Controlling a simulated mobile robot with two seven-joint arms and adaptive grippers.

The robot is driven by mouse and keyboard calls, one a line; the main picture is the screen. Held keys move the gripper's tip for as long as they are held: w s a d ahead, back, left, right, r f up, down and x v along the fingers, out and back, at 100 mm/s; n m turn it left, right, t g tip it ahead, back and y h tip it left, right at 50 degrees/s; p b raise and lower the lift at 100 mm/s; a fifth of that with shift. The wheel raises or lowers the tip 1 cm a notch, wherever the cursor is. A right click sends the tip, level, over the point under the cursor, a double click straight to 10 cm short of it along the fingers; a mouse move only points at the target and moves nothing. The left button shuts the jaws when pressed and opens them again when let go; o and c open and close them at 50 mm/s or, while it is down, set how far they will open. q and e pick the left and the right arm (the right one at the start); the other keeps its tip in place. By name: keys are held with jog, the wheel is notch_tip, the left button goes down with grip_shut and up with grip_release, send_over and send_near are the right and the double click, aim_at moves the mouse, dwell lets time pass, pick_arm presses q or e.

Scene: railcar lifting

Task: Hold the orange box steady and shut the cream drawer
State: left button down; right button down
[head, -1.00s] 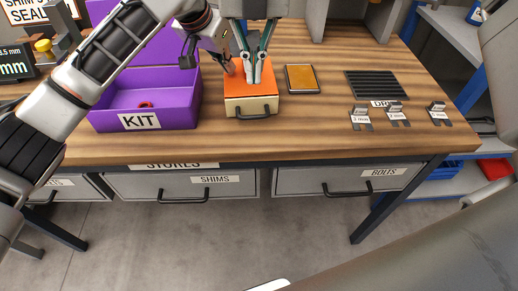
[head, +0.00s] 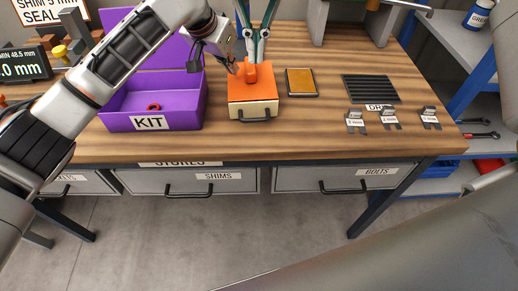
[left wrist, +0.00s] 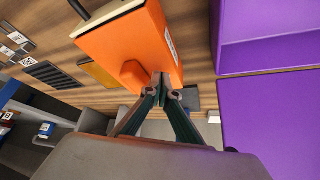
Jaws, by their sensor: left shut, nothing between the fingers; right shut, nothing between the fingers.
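The orange box (head: 239,87) stands on the workbench, with a raised orange knob (head: 253,72) on top. Its cream drawer (head: 240,111) faces the front and has a dark bar handle (head: 254,117). I cannot tell how far the drawer sticks out. My left gripper (head: 256,58) is shut and empty at the rear of the box, its tips just behind the knob. In the left wrist view the shut fingertips (left wrist: 163,80) are at the orange box (left wrist: 125,50), next to the knob; I cannot tell whether they touch. My right gripper is out of view.
A purple KIT bin (head: 120,122) with a red ring inside stands left of the box. An amber plate (head: 301,82), a black ribbed mat (head: 370,89) and several labelled metal clips lie to the right. The bench (head: 300,135) is bare in front of the box.

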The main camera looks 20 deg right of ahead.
pick_arm(q)
jog(key=shift+p, duration=0.8)
jog(key=r+p, duration=0.1)
jog(key=p, duration=0.1)
jog(key=shift+r+p, duration=0.15)
jog(key=shift+p, duration=0.15)
jog(key=shift+r+p, duration=0.35)
jog(key=shift+p, duration=0.85)
jog(key=shift+r, duration=0.85)
jog(key=v, duration=1.2)
jog(key=shift+a, duration=0.1)
